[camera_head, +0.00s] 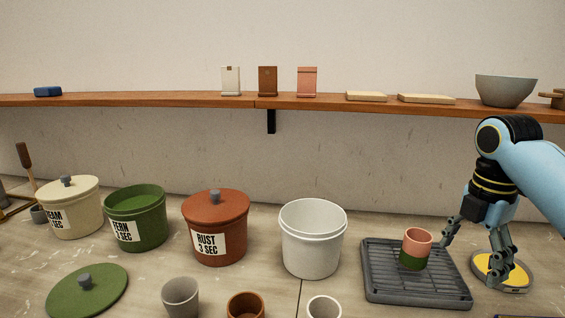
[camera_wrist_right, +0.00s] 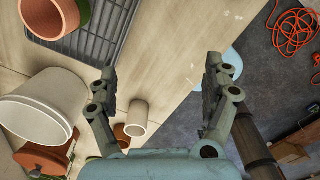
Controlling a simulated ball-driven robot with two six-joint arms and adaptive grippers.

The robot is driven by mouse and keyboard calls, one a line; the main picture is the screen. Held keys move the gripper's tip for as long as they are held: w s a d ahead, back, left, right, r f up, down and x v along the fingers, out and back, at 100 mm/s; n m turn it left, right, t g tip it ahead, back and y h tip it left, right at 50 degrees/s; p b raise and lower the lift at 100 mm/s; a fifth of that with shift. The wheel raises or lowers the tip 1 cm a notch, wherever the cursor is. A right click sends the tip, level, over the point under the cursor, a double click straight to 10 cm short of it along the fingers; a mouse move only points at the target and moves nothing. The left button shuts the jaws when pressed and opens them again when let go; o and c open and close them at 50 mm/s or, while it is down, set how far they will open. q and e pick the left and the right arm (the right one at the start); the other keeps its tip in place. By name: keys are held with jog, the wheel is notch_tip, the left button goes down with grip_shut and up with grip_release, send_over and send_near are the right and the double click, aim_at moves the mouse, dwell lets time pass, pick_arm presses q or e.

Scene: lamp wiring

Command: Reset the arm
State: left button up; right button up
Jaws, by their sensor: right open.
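My right gripper (camera_head: 470,262) is open and empty at the right of the bench, above and beside a round yellow disc with a grey rim (camera_head: 514,278). In the right wrist view its two fingers (camera_wrist_right: 160,70) are spread with nothing between them. A pink cup with a green lower band (camera_head: 417,240) stands upright on a dark slatted rack (camera_head: 375,284), left of the gripper and apart from it. The cup (camera_wrist_right: 45,22) and the rack (camera_wrist_right: 112,30) also show in the wrist view. My left gripper is not in view.
A white bucket (camera_head: 312,243) stands left of the rack. Lidded rust (camera_head: 215,230) and cream (camera_head: 70,210) buckets and an open green bucket (camera_head: 136,218) stand further left. A green lid (camera_head: 75,297) and small cups lie in front. A wall shelf (camera_head: 190,99) runs behind.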

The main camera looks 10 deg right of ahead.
jog(key=s+a+f+m+t, duration=0.1)
jog(key=s+a+f+m, duration=0.25)
jog(key=s, duration=0.25)
jog(key=s+a+f+m, duration=0.3)
jog(key=s+a+m, duration=0.1)
jog(key=s+m, duration=0.15)
jog(key=s+a+r+m+t, duration=0.1)
jog(key=s+a+m, duration=0.1)
jog(key=s+m, duration=0.4)
jog(key=s+a+r+m+t, duration=0.1)
jog(key=s+a+m, duration=0.2)
jog(key=s+m, duration=0.3)
jog(key=s+d+f+n+g+b, duration=0.2)
jog(key=f+b, duration=0.8)
jog(key=f, duration=2.6)
pick_arm(q)
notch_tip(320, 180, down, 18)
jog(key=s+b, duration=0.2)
jog(key=b, duration=0.5)
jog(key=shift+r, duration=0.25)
pick_arm(e)
jog(key=s+d+f+m, duration=0.1)
jog(key=s+d+f, duration=0.1)
jog(key=s+f, duration=1.7)
notch_tip(320, 180, down, 4)
jog(key=shift+f, duration=0.2)
